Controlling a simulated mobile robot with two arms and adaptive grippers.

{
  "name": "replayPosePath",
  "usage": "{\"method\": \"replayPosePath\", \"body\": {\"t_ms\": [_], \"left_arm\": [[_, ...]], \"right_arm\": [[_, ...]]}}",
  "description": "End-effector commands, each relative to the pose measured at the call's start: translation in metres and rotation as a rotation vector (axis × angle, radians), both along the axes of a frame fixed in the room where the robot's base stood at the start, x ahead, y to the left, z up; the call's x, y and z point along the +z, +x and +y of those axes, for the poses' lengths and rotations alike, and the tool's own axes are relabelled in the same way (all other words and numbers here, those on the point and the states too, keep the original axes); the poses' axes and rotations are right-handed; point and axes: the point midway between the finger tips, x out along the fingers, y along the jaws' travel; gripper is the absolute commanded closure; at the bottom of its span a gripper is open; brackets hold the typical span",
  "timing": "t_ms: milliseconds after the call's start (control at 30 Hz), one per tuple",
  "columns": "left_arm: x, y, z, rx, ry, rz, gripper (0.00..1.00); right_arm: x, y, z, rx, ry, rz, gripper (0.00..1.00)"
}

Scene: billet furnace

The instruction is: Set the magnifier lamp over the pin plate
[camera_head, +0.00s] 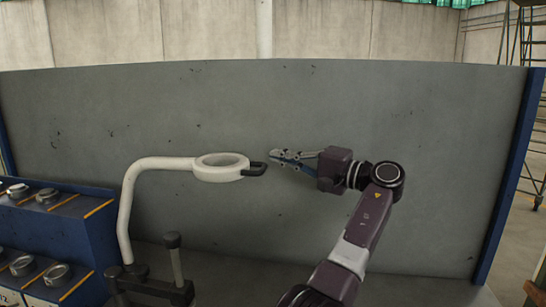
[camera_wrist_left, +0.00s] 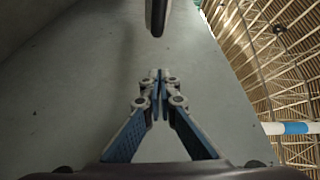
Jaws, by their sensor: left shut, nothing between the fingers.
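The magnifier lamp has a white ring head (camera_head: 220,167) with a black handle (camera_head: 254,169) on its right side. Its white bent arm (camera_head: 127,205) runs left and down to a dark base. My left gripper (camera_head: 272,156) points left, just right of the handle, with its fingers shut and empty. In the left wrist view the shut fingertips (camera_wrist_left: 158,74) are below a dark rounded bar (camera_wrist_left: 157,16), which looks like the handle, with a gap between. I cannot make out the pin plate. My right gripper is not in view.
A short dark post (camera_head: 175,258) stands beside the lamp's base. A blue rack (camera_head: 88,228) with round metal parts is at the left. A grey panel (camera_head: 300,100) with blue edges stands behind the lamp. The space right of my left arm looks clear.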

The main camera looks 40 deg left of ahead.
Motion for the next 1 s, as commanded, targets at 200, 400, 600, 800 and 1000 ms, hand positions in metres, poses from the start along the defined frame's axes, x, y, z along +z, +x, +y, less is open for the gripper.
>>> {"method": "replayPosePath", "body": {"t_ms": [200,400,600,800,1000], "left_arm": [[-0.001,-0.017,0.004,-0.001,0.001,-0.001,1.00],[-0.004,-0.031,-0.003,-0.002,0.000,0.000,1.00],[-0.005,-0.037,-0.005,-0.001,0.001,0.001,1.00],[-0.006,-0.037,-0.006,-0.001,0.001,0.002,1.00],[-0.006,-0.037,-0.005,-0.002,0.000,0.001,1.00]], "right_arm": [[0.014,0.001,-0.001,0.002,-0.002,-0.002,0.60],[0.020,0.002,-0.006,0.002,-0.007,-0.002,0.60],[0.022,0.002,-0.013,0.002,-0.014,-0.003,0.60],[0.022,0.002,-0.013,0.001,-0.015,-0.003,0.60],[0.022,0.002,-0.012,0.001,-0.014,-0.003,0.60]]}}
